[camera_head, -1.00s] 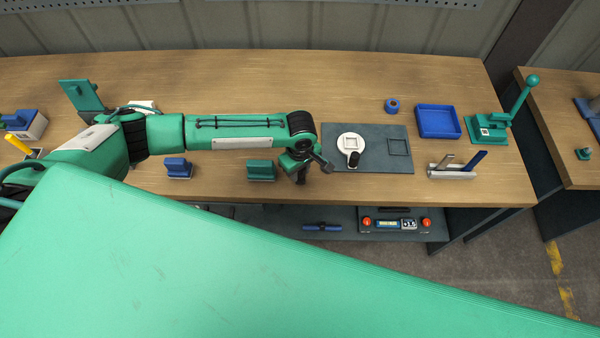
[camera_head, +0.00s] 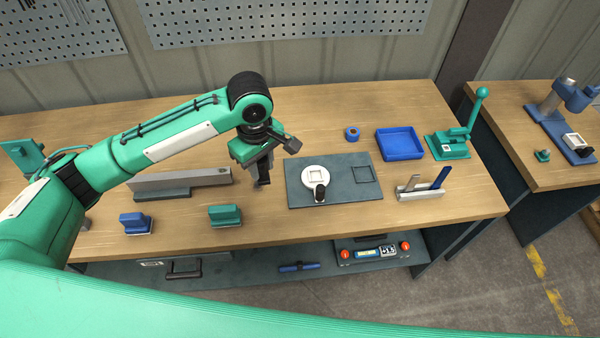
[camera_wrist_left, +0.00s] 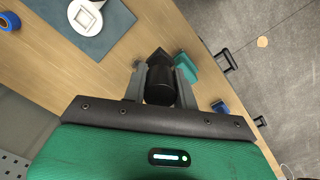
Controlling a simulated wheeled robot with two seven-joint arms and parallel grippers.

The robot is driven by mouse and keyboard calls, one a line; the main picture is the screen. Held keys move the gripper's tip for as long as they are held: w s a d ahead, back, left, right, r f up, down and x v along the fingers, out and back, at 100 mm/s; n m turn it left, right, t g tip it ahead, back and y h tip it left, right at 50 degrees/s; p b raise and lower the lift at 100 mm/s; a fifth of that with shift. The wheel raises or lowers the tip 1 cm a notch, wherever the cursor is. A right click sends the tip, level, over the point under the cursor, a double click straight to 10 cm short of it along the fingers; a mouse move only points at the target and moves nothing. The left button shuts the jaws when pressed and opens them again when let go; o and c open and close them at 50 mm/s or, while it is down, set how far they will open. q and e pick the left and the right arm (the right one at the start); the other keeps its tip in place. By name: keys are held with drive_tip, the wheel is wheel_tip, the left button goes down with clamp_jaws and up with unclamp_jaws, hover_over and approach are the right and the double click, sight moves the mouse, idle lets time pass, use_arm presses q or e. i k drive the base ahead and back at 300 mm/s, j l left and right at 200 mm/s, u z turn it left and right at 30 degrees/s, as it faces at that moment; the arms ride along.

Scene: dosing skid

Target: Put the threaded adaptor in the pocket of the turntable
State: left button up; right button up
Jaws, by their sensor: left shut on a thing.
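My left gripper (camera_head: 262,174) is above the table, to the left of the dark mat. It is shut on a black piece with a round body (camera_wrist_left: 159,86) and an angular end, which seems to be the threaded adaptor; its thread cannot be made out. The turntable (camera_head: 310,170) is a white disc with a square pocket on the mat; a black knob (camera_head: 320,192) is at its front edge. The pocket looks empty. The turntable also shows at the top of the left wrist view (camera_wrist_left: 74,17), apart from the gripper. My right gripper is not in view.
The dark mat (camera_head: 345,200) has a square outline at right. A blue tray (camera_head: 400,144), blue ring (camera_head: 352,133), green lever press (camera_head: 448,146) and grey holder (camera_head: 420,194) stand to the right. Blue (camera_head: 136,223) and green blocks (camera_head: 224,215) stand at the front left.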

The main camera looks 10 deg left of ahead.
sight(316, 176)
drive_tip(key=i+l+u, duration=0.15)
drive_tip(key=l, duration=0.15)
drive_tip(key=i+l+u, duration=0.1)
drive_tip(key=l, duration=0.25)
drive_tip(key=i+l+u, duration=0.15)
drive_tip(key=l, duration=0.2)
drive_tip(key=i+l+u, duration=0.15)
drive_tip(key=l, duration=0.2)
